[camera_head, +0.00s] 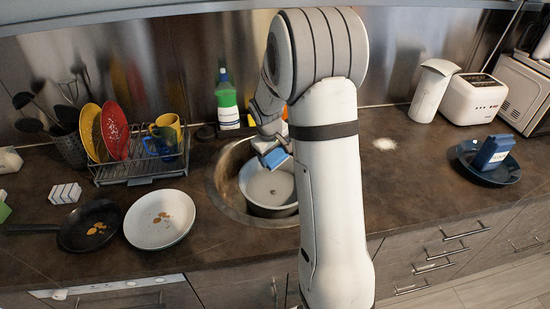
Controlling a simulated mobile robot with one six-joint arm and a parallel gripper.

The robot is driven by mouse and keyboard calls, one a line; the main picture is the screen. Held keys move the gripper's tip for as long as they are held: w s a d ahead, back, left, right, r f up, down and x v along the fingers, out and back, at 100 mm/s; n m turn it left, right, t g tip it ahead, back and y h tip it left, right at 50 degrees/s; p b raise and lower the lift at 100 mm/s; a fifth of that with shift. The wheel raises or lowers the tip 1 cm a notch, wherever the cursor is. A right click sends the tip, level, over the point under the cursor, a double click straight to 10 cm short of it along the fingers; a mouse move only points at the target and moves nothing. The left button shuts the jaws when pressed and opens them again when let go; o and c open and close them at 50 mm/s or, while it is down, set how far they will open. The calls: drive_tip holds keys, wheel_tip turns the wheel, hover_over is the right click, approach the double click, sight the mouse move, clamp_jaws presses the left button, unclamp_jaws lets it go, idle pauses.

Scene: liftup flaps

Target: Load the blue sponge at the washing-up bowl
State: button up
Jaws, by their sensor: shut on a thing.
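The blue sponge (275,158) is held in my gripper (266,147), which is shut on it. The sponge is over the back part of the washing-up bowl (270,205), seemingly above its rim. The bowl is a round, pale vessel standing in the round metal sink. My arm hides the right side of the bowl and sink. I cannot tell exactly how high the sponge is.
A green bottle (227,103) stands behind the sink. A dish rack (140,175) with plates and mugs, a dark pan (90,226) and a white plate (159,219) with scraps are at left. A dark plate (488,172) with a blue box (493,152) is at right.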

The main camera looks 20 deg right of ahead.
sight(274, 156)
drive_tip(key=shift+b+x, duration=0.4)
drive_tip(key=shift+x, duration=0.5)
drive_tip(key=shift+f+b, duration=1.05)
drive_tip(key=shift+f, duration=0.4)
wheel_tip(274, 156, down, 6)
drive_tip(key=b, duration=0.4)
drive_tip(key=shift+b, duration=0.4)
drive_tip(key=shift+r, duration=0.1)
drive_tip(key=shift+r+p, duration=2.45)
drive_tip(key=shift+r, duration=1.05)
drive_tip(key=shift+r, duration=0.1)
drive_tip(key=shift+r+p, duration=1.3)
drive_tip(key=shift+r, duration=0.65)
